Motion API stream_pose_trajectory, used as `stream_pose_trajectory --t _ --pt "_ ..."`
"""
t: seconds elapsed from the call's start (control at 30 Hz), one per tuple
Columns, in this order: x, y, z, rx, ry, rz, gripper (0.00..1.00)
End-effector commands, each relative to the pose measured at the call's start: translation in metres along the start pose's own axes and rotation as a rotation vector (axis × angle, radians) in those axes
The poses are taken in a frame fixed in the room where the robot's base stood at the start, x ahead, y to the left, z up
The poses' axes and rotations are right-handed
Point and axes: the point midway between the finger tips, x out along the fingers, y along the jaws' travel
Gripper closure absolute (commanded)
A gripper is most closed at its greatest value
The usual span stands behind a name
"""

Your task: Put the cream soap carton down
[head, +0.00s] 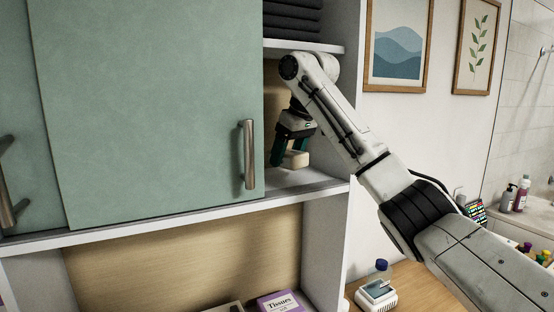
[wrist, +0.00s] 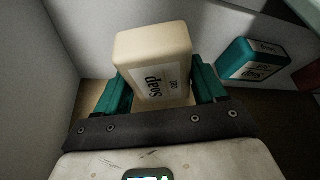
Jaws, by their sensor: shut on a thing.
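The cream soap carton (wrist: 158,52) is between the teal fingers of my gripper (wrist: 160,92) in the wrist view. It has a white label reading "Soap". In the head view my gripper (head: 292,152) is inside the open right part of the wall cabinet, shut on the carton (head: 296,159). The carton is just over the cabinet's lower shelf (head: 305,182); I cannot tell whether it touches it.
A teal soap carton (wrist: 248,60) stands to the right in the wrist view, with a reddish thing (wrist: 309,78) beside it. A green sliding door (head: 150,100) covers the cabinet's left part. Dark folded towels (head: 292,18) lie above. A tissue box (head: 280,302) is below.

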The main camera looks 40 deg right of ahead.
Motion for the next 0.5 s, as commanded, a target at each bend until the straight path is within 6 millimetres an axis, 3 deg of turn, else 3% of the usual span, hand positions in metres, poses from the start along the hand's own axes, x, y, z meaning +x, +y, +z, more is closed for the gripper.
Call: stream_pose_trajectory --t 0.2,0.37,0.5 --pt "0.008 -0.001 -0.027 -0.001 -0.002 -0.001 0.63" --pt "0.015 0.000 -0.029 -0.001 -0.001 0.001 0.63" --pt "0.032 0.001 -0.022 0.000 -0.002 0.000 0.63"
